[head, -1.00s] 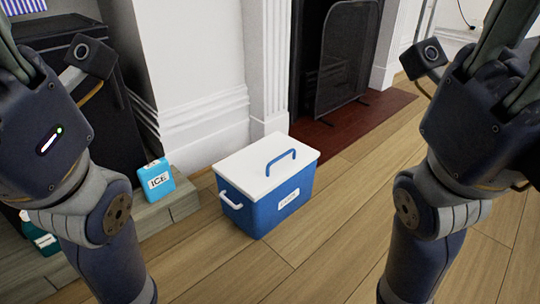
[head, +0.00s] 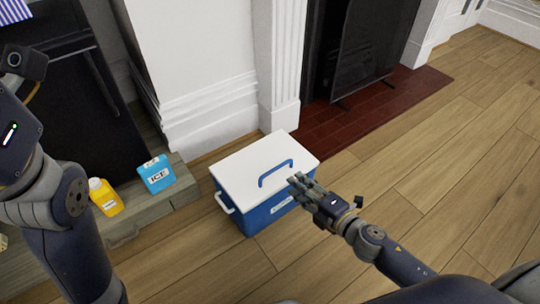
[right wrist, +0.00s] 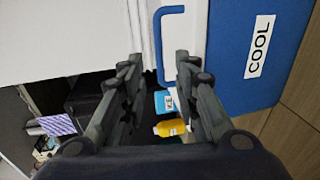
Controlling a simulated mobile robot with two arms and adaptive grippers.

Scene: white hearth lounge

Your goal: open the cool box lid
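The cool box (head: 268,214) is blue with a white lid (head: 240,163) and stands on the wooden floor. The lid lies flat and closed, with a blue arched handle (head: 275,171) on top. My right gripper (head: 298,184) is just right of the handle, over the lid's near right edge. In the right wrist view my right gripper (right wrist: 155,64) is open, with the handle (right wrist: 159,45) showing between its spread fingers, which do not grip it. The box's blue front (right wrist: 262,48) carries a COOL label. My left gripper (head: 12,125) is at the left edge, its fingers out of frame.
A white pillar (head: 279,75) and a dark fire screen (head: 375,45) are behind. The floor to the right is clear.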

